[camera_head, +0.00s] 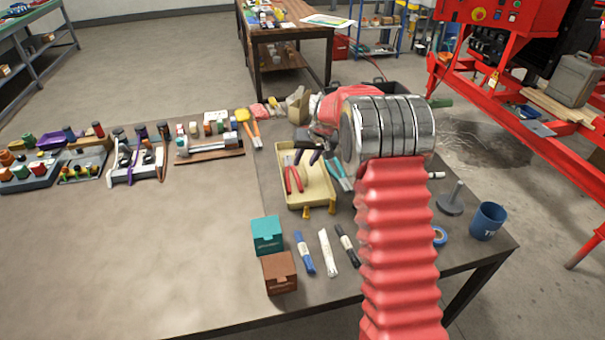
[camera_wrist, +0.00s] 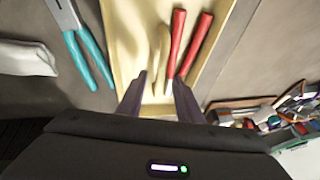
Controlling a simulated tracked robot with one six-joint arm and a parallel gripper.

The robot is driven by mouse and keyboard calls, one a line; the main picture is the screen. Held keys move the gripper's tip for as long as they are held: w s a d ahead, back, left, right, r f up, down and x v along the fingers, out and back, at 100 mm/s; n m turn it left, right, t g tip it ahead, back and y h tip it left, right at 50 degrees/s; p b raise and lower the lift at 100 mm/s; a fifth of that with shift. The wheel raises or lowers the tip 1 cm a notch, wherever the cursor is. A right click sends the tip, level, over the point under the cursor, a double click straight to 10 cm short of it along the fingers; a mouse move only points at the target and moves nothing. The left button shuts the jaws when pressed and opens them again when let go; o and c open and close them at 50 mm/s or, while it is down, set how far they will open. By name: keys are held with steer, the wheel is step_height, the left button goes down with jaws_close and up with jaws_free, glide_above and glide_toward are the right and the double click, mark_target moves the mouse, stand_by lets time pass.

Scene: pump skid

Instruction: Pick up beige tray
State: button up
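The beige tray (camera_head: 319,192) lies on the workbench with red-handled pliers (camera_head: 293,179) in it. In the wrist view the tray (camera_wrist: 128,38) runs away from me, and the red handles (camera_wrist: 190,45) and a tan handle-like item (camera_wrist: 159,45) lie inside. My gripper (camera_head: 308,157) is over the tray's far end in the head view. In the wrist view its two dark purple fingers (camera_wrist: 159,80) are apart, with the tray's near end wall showing between them. Contact with the tray cannot be told. My arm hides part of the bench to the tray's right.
Teal-handled pliers (camera_head: 339,173) lie close beside the tray. A teal box (camera_head: 267,235), a brown box (camera_head: 280,272) and several markers (camera_head: 327,252) are in front. A blue cup (camera_head: 488,221) stands at the right edge.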

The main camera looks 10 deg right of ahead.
steer(key=shift+x, duration=1.2)
steer(key=shift+f, duration=0.2)
steer(key=shift+c, duration=0.6)
jaws_close()
